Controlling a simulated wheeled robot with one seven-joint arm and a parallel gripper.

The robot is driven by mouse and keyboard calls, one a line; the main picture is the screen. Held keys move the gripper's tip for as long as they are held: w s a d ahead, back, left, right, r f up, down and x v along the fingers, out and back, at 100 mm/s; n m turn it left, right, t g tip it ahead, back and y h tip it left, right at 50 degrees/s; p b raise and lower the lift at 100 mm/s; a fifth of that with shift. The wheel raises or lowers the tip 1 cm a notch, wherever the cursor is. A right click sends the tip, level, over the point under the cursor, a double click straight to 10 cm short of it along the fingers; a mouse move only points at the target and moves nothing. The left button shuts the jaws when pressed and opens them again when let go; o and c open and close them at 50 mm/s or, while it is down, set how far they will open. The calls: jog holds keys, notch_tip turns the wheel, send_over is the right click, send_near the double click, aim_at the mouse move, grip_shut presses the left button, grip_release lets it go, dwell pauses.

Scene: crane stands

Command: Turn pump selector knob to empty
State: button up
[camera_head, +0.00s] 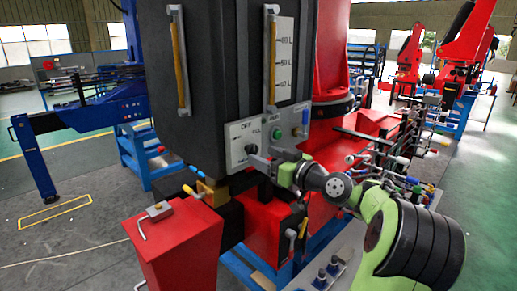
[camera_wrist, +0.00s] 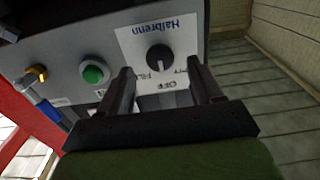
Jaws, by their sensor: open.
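The pump selector knob (camera_wrist: 159,58) is a round dark knob on a white label plate (camera_wrist: 183,38) with upside-down lettering, including "OFF" and "FILL"; the "EMPTY" word is partly hidden by a finger. Its exact pointer direction is hard to tell. In the head view the knob (camera_head: 251,149) is on the grey panel (camera_head: 238,132) below the dark tank. My gripper (camera_wrist: 160,70) is open and empty, its two fingers on either side of the knob in the wrist view. In the head view my gripper (camera_head: 264,163) is close to the panel; contact cannot be made out.
A green button (camera_wrist: 95,73) and a yellow-tipped valve with a blue part (camera_wrist: 38,76) are on the panel beside the knob. A red box (camera_head: 175,250) with a lever stands at lower left. Several levers and hoses crowd the right of my arm.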

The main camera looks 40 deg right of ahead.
aim_at(254, 151)
jog(key=w, duration=0.3)
jog(key=shift+w, duration=0.15)
jog(key=shift+c, duration=0.5)
jog(key=c, duration=0.9)
jog(key=shift+c, duration=0.2)
